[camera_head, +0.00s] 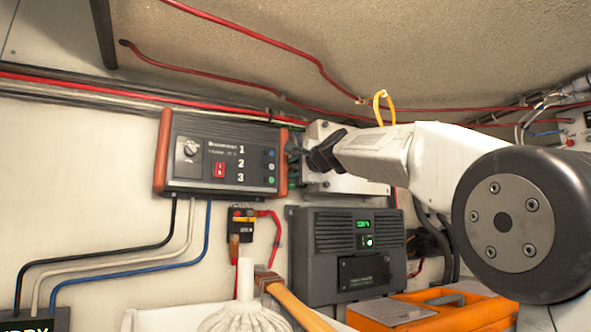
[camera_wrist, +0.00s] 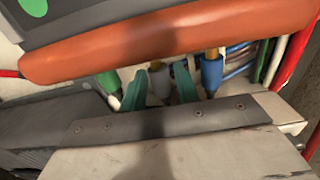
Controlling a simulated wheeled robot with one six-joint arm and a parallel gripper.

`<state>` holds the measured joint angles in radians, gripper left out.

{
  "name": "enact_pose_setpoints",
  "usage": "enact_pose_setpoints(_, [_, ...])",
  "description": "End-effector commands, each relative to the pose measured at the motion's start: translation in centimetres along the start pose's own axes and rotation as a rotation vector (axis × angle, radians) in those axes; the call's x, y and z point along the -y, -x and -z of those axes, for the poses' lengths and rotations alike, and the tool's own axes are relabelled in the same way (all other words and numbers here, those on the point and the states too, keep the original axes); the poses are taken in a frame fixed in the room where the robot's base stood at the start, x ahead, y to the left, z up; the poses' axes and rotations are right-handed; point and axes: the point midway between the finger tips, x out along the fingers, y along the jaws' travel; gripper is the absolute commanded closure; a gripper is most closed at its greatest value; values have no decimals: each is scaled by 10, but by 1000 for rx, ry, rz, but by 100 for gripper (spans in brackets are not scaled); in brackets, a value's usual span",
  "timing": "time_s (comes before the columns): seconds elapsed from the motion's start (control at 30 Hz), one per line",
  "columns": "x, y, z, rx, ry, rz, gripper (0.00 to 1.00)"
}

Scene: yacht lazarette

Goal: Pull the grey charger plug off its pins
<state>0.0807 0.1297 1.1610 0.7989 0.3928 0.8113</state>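The charger (camera_head: 222,155) is a dark box with orange-brown end caps on the wall. In the wrist view its orange end cap (camera_wrist: 165,42) crosses the top, with plugs below it. The grey plug (camera_wrist: 160,86) is in the middle, between a green plug (camera_wrist: 110,82) and a blue plug (camera_wrist: 211,74). My gripper (camera_wrist: 160,82) has one teal finger on each side of the grey plug, very close to it. I cannot tell whether they touch or press it. In the head view my gripper (camera_head: 298,152) is at the charger's right end, and the plugs there are mostly hidden.
A pale box with a dark edge strip (camera_wrist: 170,122) lies close below the fingers, and a dark box (camera_wrist: 50,120) is at left. Blue, green and red cables (camera_wrist: 262,60) run at right. Below the charger are a dark grey unit (camera_head: 322,262) and an orange case (camera_head: 440,310).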

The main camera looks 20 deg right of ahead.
Motion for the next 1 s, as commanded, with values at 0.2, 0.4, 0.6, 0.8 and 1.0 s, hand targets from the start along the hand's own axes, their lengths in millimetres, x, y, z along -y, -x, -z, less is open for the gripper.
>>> enact_pose_setpoints(0.2, [1, 19, 0, -1, 0, 1, 69])
enact_pose_setpoints(0.4, [1, 35, 1, -2, 0, 2, 69])
enact_pose_setpoints(0.6, [1, 51, 0, -2, 0, 2, 69])
enact_pose_setpoints(0.8, [1, 67, 1, -2, 0, 1, 69])
enact_pose_setpoints(1.0, [1, 76, 0, -1, 0, 1, 69])
